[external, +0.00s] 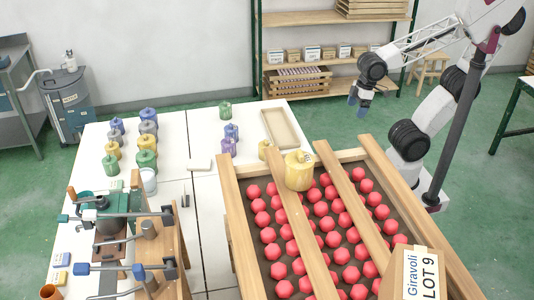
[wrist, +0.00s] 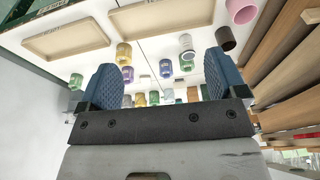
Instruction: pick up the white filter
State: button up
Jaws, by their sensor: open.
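I cannot tell for certain which thing is the white filter. One whitish candidate is a round, cup-like piece (external: 149,181) on the white table, left of centre in the external view. Another is a flat white block (external: 200,165) lying nearer the table's middle. In the wrist view a small white cylinder (wrist: 187,55) shows between the fingers, towards the right one. My gripper (external: 360,98) is raised at the upper right, beyond the wooden rails and well away from the table. In the wrist view my gripper (wrist: 160,78) has its blue fingers wide apart with nothing held.
Several coloured pots (external: 146,159) stand on the white table (external: 178,140). A beige tray (external: 266,122) lies at its back right. A yellow pot (external: 299,172) rests on the wooden rails (external: 242,215) above red pieces. A clamp apparatus (external: 104,208) occupies the left front. Shelves (external: 290,18) stand behind.

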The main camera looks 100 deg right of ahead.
jog(key=w+a+f+m+y, duration=0.4)
jog(key=w+f+m+y, duration=0.15)
jog(key=w, duration=0.25)
jog(key=w+a+f+m+y, duration=0.4)
jog(key=w+f+m, duration=0.2)
jog(key=w+f, duration=0.1)
jog(key=w+d+f+m+t, duration=0.2)
jog(key=w+f+m, duration=0.2)
jog(key=f+m, duration=0.1)
jog(key=w+d+f+m+t, duration=0.2)
jog(key=w+f+m, duration=0.3)
jog(key=w+d+f+m+t, duration=0.3)
jog(key=w+f+m, duration=0.1)
jog(key=f+m, duration=0.1)
jog(key=shift+w+d+f, duration=0.1)
jog(key=shift+w+f, duration=0.05)
jog(key=shift+w, duration=0.25)
jog(key=shift+x, duration=1.3)
jog(key=shift+x, duration=2.55)
